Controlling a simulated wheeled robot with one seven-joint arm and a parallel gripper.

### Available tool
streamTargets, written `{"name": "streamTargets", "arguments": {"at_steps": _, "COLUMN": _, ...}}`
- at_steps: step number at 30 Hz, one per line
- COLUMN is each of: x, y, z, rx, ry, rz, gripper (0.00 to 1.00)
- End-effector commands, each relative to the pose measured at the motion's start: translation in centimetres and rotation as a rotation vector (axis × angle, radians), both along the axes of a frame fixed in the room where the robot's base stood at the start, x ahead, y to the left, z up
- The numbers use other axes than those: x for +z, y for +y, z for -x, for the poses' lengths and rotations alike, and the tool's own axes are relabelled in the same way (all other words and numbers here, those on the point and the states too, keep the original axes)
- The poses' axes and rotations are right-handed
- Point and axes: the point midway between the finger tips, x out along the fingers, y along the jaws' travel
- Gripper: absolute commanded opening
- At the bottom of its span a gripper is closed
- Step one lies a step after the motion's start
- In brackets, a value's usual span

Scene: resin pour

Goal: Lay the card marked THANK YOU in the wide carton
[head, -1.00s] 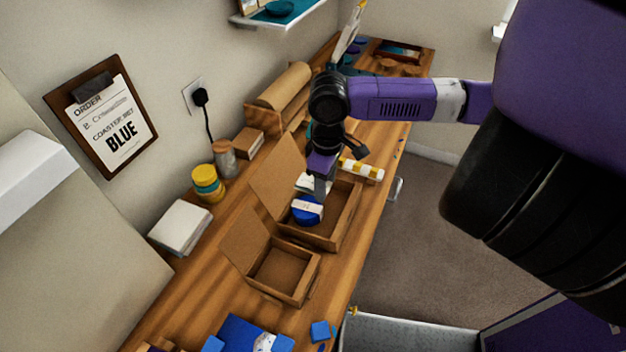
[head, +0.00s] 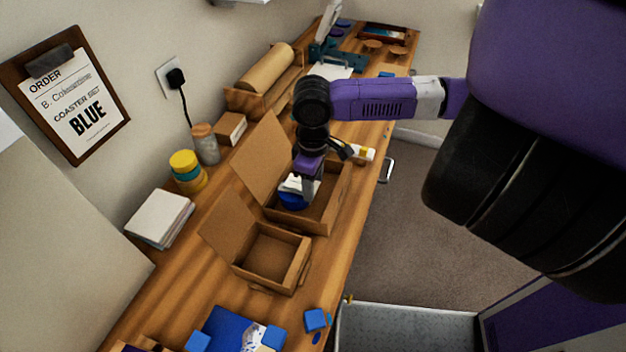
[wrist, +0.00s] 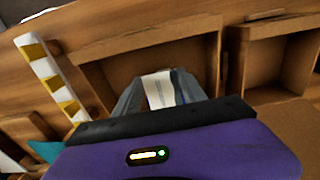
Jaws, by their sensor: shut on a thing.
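The wide carton (head: 325,217) stands open on the bench with its lid flap tilted up toward the wall. A blue round bundle (head: 291,201) sits inside at its near left. My gripper (head: 306,196) is over and partly within the carton, pointing down. It is shut on a white card (head: 297,184), held above or against the blue bundle; I cannot tell whether they touch. In the wrist view the white card (wrist: 158,90) shows between the two grey fingers, with the carton's wall (wrist: 150,42) around it. The card's lettering is too small to read.
A smaller open, empty carton (head: 271,257) stands nearer. A white and yellow striped piece (wrist: 50,75) lies beyond the wide carton. Jars (head: 187,172), a white stack (head: 160,218) and a paper roll (head: 264,70) line the wall side. Blue items lie at the near end.

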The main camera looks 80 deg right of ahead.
Motion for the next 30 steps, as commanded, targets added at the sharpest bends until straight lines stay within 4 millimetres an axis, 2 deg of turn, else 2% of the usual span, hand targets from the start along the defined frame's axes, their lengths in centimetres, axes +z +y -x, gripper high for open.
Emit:
{"name": "streamTargets", "arguments": {"at_steps": 8, "x": -0.2, "y": 0.0, "z": 0.0, "rx": 0.000, "ry": 0.000, "rz": 0.000, "gripper": 0.29}}
{"name": "streamTargets", "arguments": {"at_steps": 9, "x": -0.2, "y": 0.0, "z": 0.0, "rx": 0.000, "ry": 0.000, "rz": 0.000, "gripper": 0.51}}
{"name": "streamTargets", "arguments": {"at_steps": 12, "x": -0.2, "y": 0.0, "z": 0.0, "rx": 0.000, "ry": 0.000, "rz": 0.000, "gripper": 0.70}}
{"name": "streamTargets", "arguments": {"at_steps": 13, "x": -0.2, "y": 0.0, "z": 0.0, "rx": 0.000, "ry": 0.000, "rz": 0.000, "gripper": 0.74}}
{"name": "streamTargets", "arguments": {"at_steps": 23, "x": 0.0, "y": 0.0, "z": 0.0, "rx": 0.000, "ry": 0.000, "rz": 0.000, "gripper": 0.74}}
{"name": "streamTargets", "arguments": {"at_steps": 30, "x": 1.9, "y": 0.0, "z": 0.0, "rx": 0.000, "ry": -0.001, "rz": 0.000, "gripper": 0.74}}
